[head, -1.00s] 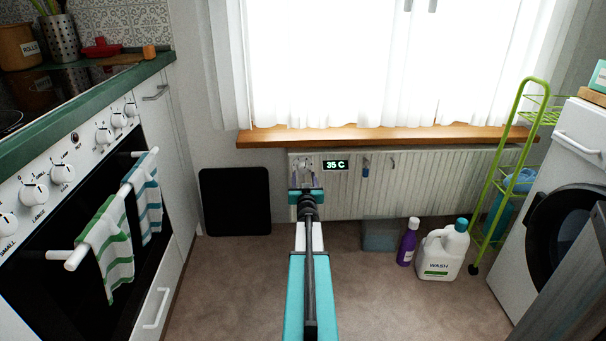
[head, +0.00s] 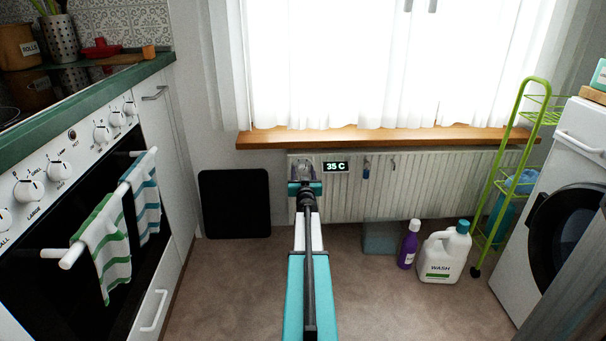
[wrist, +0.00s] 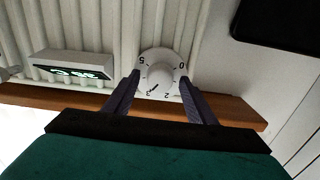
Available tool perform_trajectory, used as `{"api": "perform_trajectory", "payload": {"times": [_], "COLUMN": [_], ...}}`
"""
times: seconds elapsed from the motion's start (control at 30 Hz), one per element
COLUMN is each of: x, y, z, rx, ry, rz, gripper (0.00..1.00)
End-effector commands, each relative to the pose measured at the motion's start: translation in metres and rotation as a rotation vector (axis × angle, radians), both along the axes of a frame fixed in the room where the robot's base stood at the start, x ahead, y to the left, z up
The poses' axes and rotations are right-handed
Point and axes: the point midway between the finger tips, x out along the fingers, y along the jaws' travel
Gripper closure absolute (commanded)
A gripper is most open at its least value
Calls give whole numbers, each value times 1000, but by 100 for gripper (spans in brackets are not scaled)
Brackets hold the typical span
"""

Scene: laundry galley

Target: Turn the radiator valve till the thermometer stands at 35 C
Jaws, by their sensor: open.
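The radiator (head: 430,185) stands under the window. Its thermometer (head: 336,167) reads 35 C in the head view; it also shows upside down in the wrist view (wrist: 80,70). The white numbered valve knob (wrist: 159,72) is at the radiator's top left in the head view (head: 305,170), partly hidden by my arm. My gripper (wrist: 160,84) is open, one dark finger on either side of the knob's near part. I cannot tell whether the fingers touch it. The gripper also shows in the head view (head: 305,183).
A black panel (head: 235,204) leans on the wall left of the radiator. A purple bottle (head: 409,245) and a white wash jug (head: 443,254) stand on the floor at right. A green rack (head: 506,170) stands beside the washing machine (head: 567,235). The oven (head: 90,230) is at left.

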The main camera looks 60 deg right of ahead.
Motion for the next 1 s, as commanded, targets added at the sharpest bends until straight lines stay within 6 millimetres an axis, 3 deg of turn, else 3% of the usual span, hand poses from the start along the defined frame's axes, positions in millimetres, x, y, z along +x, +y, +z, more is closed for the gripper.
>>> {"api": "perform_trajectory", "payload": {"times": [0.03,0.2,0.3,1.0], "x": [0,0,0,1], "y": [0,0,0,0], "z": [0,0,0,0], "rx": [0,0,0,-99], "ry": [0,0,0,135], "rz": [0,0,0,-1], "gripper": [49,78,90,90]}}
